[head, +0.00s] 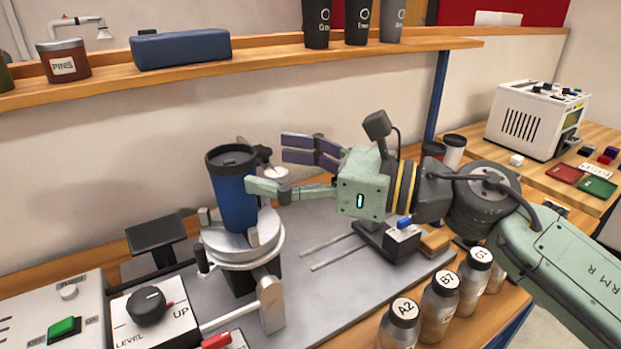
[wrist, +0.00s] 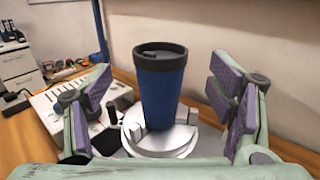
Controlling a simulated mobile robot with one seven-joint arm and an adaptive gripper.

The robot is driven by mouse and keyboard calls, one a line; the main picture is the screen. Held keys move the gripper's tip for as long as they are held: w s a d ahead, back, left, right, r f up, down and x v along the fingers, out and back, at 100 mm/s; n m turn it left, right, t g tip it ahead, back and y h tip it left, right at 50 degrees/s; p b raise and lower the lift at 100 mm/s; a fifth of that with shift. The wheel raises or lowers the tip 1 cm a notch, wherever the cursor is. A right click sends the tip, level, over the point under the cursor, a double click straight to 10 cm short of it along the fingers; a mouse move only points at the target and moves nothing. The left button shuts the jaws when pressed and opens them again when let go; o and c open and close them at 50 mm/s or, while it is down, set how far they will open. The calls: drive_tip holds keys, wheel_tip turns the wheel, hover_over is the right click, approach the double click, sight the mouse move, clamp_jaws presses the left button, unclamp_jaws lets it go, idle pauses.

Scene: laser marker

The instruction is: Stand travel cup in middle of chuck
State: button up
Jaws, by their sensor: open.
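The blue travel cup (head: 233,195) with a dark lid stands on the round white chuck (head: 240,250) in the head view. In the wrist view the cup (wrist: 161,95) looks upright, with its base between the raised jaws of the chuck (wrist: 160,148). My gripper (head: 270,164) is open, its fingers pointing left toward the cup. In the head view the nearer finger overlaps the cup's right edge. In the wrist view my gripper's fingers (wrist: 170,100) stand wide apart on either side of the cup, with gaps on both sides. The cup's exact centring is hard to tell.
A control box with a green switch (head: 64,328) and a black level knob (head: 147,305) are front left. Labelled jars (head: 440,305) stand along the front right. A wooden shelf (head: 270,66) runs behind and above. The grey plate (head: 330,285) right of the chuck is partly clear.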

drive_tip(key=shift+b+v, duration=0.45)
drive_tip(key=shift+v, duration=1.9)
drive_tip(key=shift+c, duration=0.3)
